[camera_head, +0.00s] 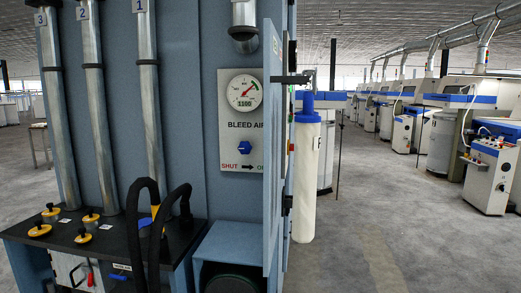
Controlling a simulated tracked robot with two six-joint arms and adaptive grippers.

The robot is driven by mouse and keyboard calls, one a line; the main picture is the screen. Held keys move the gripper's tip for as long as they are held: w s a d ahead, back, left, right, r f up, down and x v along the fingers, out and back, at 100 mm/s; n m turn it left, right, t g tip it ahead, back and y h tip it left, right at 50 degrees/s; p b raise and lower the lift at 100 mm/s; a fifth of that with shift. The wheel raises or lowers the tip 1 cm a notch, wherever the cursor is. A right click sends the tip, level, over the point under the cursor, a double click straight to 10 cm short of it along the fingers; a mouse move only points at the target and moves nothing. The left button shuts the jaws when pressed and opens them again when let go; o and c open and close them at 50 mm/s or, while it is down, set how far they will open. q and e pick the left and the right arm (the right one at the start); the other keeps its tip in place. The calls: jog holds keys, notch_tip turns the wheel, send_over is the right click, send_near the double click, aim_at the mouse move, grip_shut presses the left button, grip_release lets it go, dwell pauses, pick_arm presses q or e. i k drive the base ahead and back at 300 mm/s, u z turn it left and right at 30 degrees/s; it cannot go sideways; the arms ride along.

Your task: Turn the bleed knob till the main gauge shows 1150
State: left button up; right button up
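A small readout below the needle appears to show 1100. The bleed knob (244,147) is blue and sits below the "BLEED AIR" label. Nothing touches the knob. Neither of my grippers is in view.
An open blue door (273,150) juts out just right of the panel. A white cylinder with a blue top (305,175) hangs beyond it. Black hoses (137,225) rise from a dark bench (30,228) with yellow caps. Grey floor (380,230) is open at the right.

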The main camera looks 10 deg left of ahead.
aim_at(245, 148)
jog(key=z, duration=0.05)
jog(key=i, duration=1)
jog(key=u, duration=0.05)
